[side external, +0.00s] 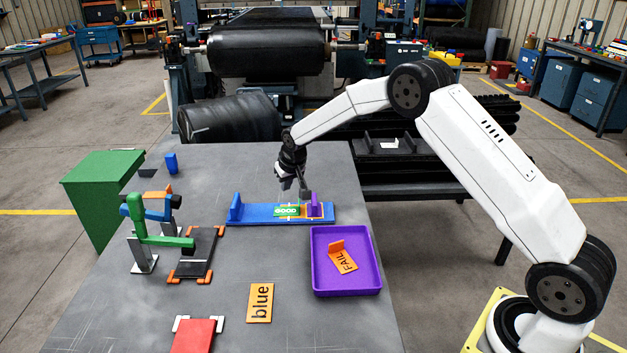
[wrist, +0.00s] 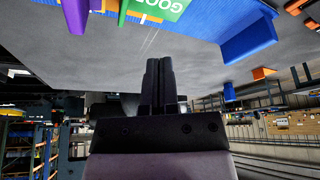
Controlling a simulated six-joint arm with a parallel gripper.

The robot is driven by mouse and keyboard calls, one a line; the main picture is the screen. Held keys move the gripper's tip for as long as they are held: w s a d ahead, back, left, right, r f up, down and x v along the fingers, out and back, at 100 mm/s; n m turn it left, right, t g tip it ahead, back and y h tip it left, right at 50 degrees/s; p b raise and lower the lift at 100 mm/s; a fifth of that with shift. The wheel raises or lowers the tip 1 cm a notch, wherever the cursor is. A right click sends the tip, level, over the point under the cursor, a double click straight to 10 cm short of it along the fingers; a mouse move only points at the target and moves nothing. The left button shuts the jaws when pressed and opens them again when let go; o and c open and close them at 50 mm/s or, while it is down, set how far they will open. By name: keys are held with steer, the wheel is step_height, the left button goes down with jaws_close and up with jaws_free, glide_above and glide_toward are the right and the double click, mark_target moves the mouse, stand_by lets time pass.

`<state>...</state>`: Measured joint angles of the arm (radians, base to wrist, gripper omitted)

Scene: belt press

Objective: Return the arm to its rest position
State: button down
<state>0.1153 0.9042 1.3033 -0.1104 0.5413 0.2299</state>
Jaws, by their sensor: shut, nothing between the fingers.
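My arm reaches out over the grey table (side external: 130,315). My gripper (side external: 304,198) is shut and empty, close above a blue fixture (side external: 250,215). A green GOOD label (side external: 287,211) lies on that fixture, with a purple block (side external: 315,205) at its right end. In the wrist view my gripper's closed fingers (wrist: 159,82) point at the grey table, and part of the blue fixture (wrist: 225,20) and the GOOD label (wrist: 165,8) show at the top. I cannot tell from the side view whether the fingertips touch anything.
A purple tray (side external: 318,272) holds an orange FAIL tag (side external: 343,262). Green and blue clamps (side external: 150,225) stand over a dark plate at left, near a red block (side external: 194,336). A green box (side external: 100,195) is beyond. Rollers stand behind.

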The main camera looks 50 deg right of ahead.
steer(key=shift+s+a+r, duration=0.1)
steer(key=shift+s+r, duration=0.1)
steer(key=s+a+r+n, duration=0.1)
steer(key=s+a, duration=0.1)
steer(key=s, duration=0.9)
steer(key=s+a+r+n+g, duration=0.1)
steer(key=s+a, duration=0.2)
steer(key=s, duration=0.8)
steer(key=s+a+r+n+y, duration=0.1)
steer(key=s+a+r, duration=0.1)
steer(key=s, duration=0.9)
steer(key=shift+s+a+g, duration=0.35)
steer(key=shift+a+g, duration=0.05)
steer(key=shift+a, duration=0.1)
